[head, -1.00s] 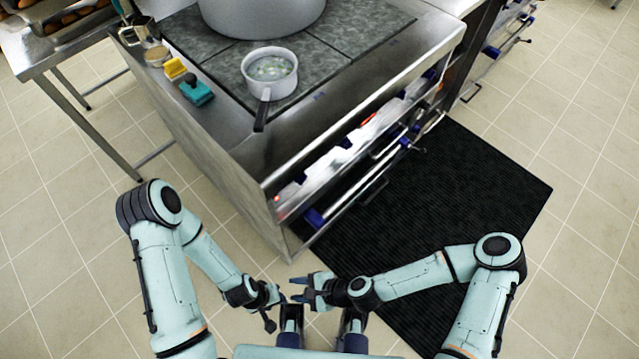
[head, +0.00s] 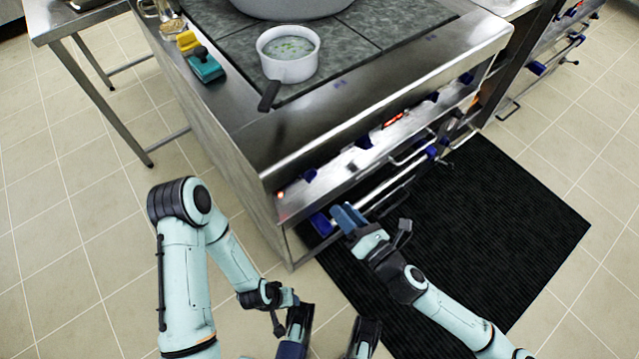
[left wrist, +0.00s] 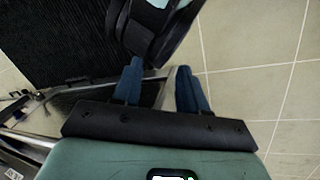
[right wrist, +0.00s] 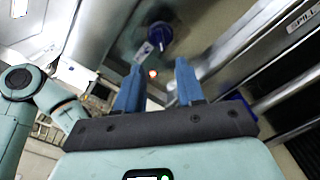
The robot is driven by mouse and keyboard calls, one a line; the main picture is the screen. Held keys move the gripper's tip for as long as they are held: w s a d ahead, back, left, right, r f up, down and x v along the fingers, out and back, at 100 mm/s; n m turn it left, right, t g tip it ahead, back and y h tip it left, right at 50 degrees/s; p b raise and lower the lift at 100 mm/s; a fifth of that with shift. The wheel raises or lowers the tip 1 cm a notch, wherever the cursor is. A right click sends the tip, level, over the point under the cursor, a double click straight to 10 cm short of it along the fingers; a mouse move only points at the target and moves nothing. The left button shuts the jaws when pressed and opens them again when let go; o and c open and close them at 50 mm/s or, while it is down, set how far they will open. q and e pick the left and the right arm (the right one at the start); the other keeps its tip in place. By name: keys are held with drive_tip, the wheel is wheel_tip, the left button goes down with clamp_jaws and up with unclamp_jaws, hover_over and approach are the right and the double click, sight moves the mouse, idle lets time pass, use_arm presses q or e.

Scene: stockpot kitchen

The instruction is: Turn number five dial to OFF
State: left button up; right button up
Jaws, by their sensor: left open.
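The stove's front panel (head: 340,165) carries several blue dials. One blue dial (head: 309,175) is nearest the left corner and another blue dial (head: 363,142) is farther right. I cannot read their numbers, so I cannot tell which is number five. My right gripper (head: 347,217) is in front of the stove's left end, below the panel, open and empty. In the right wrist view a blue dial (right wrist: 159,34) with a small label lies beyond the open fingers (right wrist: 158,82), apart from them. My left gripper (head: 293,298) is low near my base, open and empty in the left wrist view (left wrist: 160,86).
A small white saucepan (head: 288,52) with its handle toward me and a large pot (head: 295,6) stand on the stove top. A metal rail (head: 385,190) runs below the panel. A black mat (head: 490,220) lies in front. A red light (head: 281,194) glows at the panel's left end.

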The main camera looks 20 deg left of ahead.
sight(313, 179)
drive_tip(key=b+x, duration=0.1)
drive_tip(key=x, duration=0.9)
drive_tip(key=shift+w+a+b, duration=0.25)
drive_tip(key=shift+a+b, duration=0.1)
drive_tip(key=shift+b, duration=0.05)
use_arm(q)
drive_tip(key=shift+t+y, duration=0.3)
drive_tip(key=shift+t, duration=0.2)
drive_tip(key=w, duration=0.1)
drive_tip(key=w+a+f, duration=0.1)
drive_tip(key=w+f, duration=0.1)
drive_tip(key=shift+a+f, duration=0.1)
drive_tip(key=shift+a, duration=0.2)
use_arm(e)
clamp_jaws()
